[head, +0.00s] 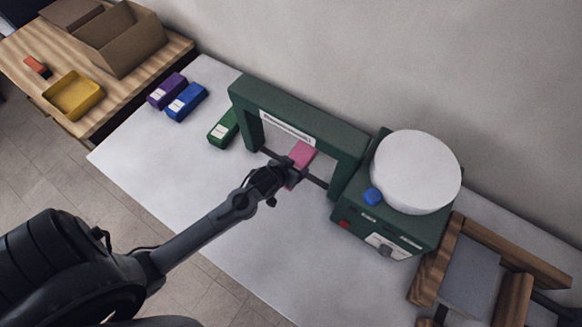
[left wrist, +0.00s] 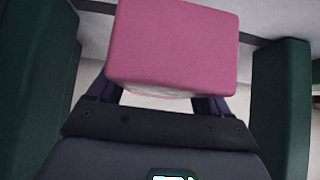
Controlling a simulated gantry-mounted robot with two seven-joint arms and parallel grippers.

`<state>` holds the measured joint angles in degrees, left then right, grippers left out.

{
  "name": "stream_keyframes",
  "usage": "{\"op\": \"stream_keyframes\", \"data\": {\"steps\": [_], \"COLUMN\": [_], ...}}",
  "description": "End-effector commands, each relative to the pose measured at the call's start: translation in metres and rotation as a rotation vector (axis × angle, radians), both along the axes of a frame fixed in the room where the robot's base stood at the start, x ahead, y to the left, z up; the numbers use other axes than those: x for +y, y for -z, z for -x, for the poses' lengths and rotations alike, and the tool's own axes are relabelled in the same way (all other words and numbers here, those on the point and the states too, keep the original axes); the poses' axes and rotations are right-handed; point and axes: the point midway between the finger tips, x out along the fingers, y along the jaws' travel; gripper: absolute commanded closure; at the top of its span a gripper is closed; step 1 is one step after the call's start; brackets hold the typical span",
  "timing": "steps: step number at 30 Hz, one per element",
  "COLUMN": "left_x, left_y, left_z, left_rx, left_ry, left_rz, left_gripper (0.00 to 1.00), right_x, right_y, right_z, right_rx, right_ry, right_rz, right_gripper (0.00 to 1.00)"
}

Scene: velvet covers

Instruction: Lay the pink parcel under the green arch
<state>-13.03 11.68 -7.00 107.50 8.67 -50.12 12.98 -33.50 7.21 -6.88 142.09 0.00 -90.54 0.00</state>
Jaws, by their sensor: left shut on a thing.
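The pink parcel (head: 302,153) is in the jaws of my left gripper (head: 292,169), at the opening of the green arch (head: 307,115). In the left wrist view the pink parcel (left wrist: 172,45) fills the upper middle, between the arch's two green posts (left wrist: 281,105). My left gripper (left wrist: 165,100) is shut on it. I cannot tell whether the parcel touches the table. My right gripper is not in view.
A green machine with a round white top (head: 415,172) stands right of the arch. Green (head: 224,128), blue (head: 186,102) and purple (head: 167,91) parcels lie to the left. A wooden frame (head: 480,270) is at right. The white table (head: 190,190) is clear in front.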

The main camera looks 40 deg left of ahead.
Motion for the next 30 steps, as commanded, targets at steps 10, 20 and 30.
{"op": "stream_keyframes", "data": {"steps": [10,20,30], "left_x": [0.024,0.023,0.023], "left_y": [0.016,0.051,0.055], "left_z": [-0.015,-0.015,-0.015], "left_rx": [-0.003,-0.002,-0.004], "left_ry": [0.0,0.001,0.001], "left_rz": [0.001,0.0,0.0], "left_gripper": [0.66,0.66,0.66], "right_x": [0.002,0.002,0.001], "right_y": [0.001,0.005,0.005], "right_z": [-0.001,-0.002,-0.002], "right_rx": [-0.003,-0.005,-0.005], "right_ry": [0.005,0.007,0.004], "right_rz": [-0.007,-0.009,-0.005], "right_gripper": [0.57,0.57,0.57]}}
